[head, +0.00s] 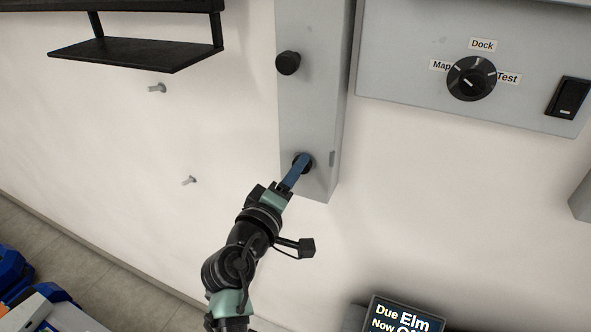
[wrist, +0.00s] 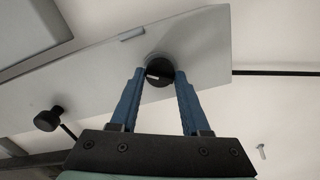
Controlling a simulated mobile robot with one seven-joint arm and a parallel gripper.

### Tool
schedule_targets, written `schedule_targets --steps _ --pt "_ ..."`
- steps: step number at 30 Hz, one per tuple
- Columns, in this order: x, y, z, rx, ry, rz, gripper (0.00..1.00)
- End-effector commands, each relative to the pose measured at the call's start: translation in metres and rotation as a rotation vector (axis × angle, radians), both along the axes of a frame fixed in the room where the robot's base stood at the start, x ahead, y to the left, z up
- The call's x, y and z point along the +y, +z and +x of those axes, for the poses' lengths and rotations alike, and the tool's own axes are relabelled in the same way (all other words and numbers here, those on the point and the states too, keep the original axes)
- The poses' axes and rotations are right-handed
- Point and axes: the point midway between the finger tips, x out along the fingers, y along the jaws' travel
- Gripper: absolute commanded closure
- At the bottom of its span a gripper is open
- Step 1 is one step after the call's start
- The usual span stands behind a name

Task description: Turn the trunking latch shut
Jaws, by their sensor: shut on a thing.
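The trunking (head: 312,110) is a tall grey box on the wall, with two black round knobs on its front. The lower knob, the latch (head: 307,161), is partly hidden by my gripper (head: 299,167) in the head view. In the wrist view the latch (wrist: 160,66) sits between the tips of the two blue fingers (wrist: 158,78), with a short pale mark on its face. My gripper is shut on the latch. The upper knob (head: 288,63) is free; it also shows at the left in the wrist view (wrist: 48,120).
A grey panel (head: 420,95) with a rotary dial (head: 471,79) and a black rocker switch (head: 567,97) is at the upper right. A black shelf (head: 135,54) and two wall pegs (head: 157,88) are at the left. A dark display (head: 402,318) is below. The wall around my gripper is clear.

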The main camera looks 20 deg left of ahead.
Motion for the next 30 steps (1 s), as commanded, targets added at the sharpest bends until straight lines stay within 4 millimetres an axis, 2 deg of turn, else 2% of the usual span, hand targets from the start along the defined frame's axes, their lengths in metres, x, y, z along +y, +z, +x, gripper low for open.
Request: schedule_targets --steps 15,30 --pt "-0.0001 0.0010 0.0001 0.016 0.000 -0.436 1.00" --pt "0.0002 -0.0008 -0.0001 0.021 0.001 -0.598 1.00"
